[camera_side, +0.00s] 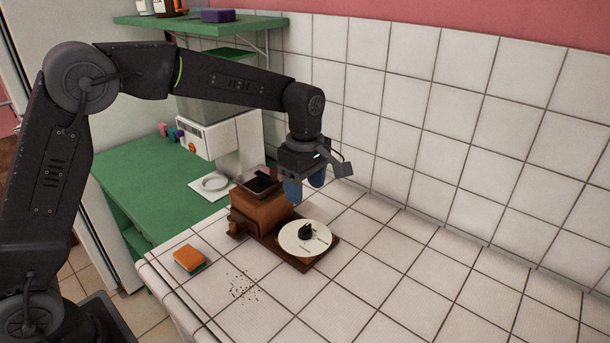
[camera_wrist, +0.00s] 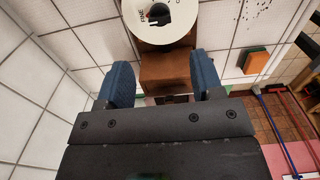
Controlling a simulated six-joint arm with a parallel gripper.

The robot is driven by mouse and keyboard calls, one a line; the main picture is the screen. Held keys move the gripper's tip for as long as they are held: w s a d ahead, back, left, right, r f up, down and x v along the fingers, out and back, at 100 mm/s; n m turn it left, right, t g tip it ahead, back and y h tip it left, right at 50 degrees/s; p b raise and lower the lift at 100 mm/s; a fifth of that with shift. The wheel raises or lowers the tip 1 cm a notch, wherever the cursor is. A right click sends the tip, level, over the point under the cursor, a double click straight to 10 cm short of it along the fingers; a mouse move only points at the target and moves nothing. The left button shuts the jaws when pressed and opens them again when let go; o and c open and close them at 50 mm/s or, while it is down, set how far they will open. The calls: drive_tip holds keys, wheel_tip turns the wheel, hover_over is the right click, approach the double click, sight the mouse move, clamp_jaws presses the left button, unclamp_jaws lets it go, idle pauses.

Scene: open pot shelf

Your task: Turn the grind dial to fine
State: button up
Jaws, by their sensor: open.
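The grind dial is a white round disc (camera_side: 292,239) with a black knob (camera_side: 306,231) at its middle. It lies on a brown wooden base in front of the brown wooden grinder (camera_side: 261,209). In the wrist view the dial (camera_wrist: 176,34) is at the top, with the black knob (camera_wrist: 158,14) on it and partly cut-off lettering. My gripper (camera_side: 305,189) has blue fingers and hangs above and behind the dial, close to the grinder. In the wrist view my gripper (camera_wrist: 162,80) is open and empty, its fingers apart over the grinder block.
An orange sponge (camera_side: 189,258) lies left of the grinder, with dark grounds (camera_side: 243,287) scattered in front. A white machine (camera_side: 222,135) stands on the green counter (camera_side: 128,172) behind. The tiled wall rises on the right. The tiled top right of the dial is clear.

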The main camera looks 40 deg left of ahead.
wheel_tip(320, 180, up, 2)
drive_tip(key=shift+r, duration=0.2)
